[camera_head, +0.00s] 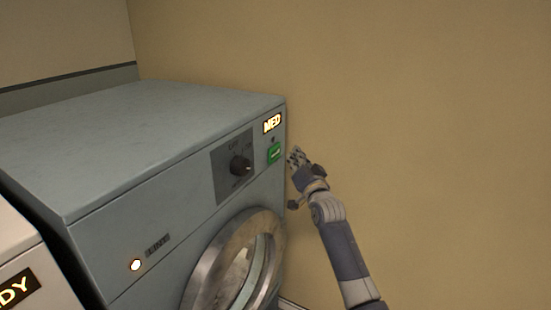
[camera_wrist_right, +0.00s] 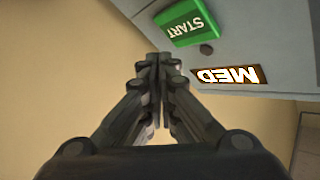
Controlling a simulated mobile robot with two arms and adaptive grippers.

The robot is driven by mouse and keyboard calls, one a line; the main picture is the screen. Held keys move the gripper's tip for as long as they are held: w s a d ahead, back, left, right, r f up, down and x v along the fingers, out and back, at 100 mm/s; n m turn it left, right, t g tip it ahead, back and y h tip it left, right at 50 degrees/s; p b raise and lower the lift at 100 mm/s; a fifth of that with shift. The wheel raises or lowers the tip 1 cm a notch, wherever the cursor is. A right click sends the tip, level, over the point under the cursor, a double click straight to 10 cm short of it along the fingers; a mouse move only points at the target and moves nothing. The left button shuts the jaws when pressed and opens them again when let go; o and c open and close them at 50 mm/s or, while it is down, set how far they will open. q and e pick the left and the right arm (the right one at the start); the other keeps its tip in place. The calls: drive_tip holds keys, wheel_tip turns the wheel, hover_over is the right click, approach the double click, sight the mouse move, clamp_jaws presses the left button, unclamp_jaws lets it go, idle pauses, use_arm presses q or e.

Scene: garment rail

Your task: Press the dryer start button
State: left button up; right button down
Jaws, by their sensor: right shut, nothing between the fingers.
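The dryer (camera_head: 150,150) is a grey-blue machine with a round door at its lower front. Its green start button (camera_head: 274,153) sits at the right end of the front panel, under a lit "MED" display (camera_head: 272,123). In the wrist view the button (camera_wrist_right: 186,22) reads "START" upside down, with the display (camera_wrist_right: 227,76) beside it. My right gripper (camera_head: 295,156) is shut and empty, just right of the button in the head view. In the wrist view its closed fingertips (camera_wrist_right: 159,58) lie just below the button in the picture; I cannot tell whether they touch it. My left gripper is not in view.
A dark knob (camera_head: 240,165) sits on a panel left of the button. A lit round lamp (camera_head: 135,265) is at the lower left of the front. A second white machine (camera_head: 30,255) stands at the left edge. A bare tan wall (camera_head: 430,110) is behind.

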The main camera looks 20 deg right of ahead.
sight(274, 153)
drive_tip(key=shift+w+a, duration=0.75)
drive_tip(key=shift+w, duration=0.25)
drive_tip(key=shift+w, duration=0.1)
idle(0.7)
drive_tip(key=shift+w+a, duration=0.25)
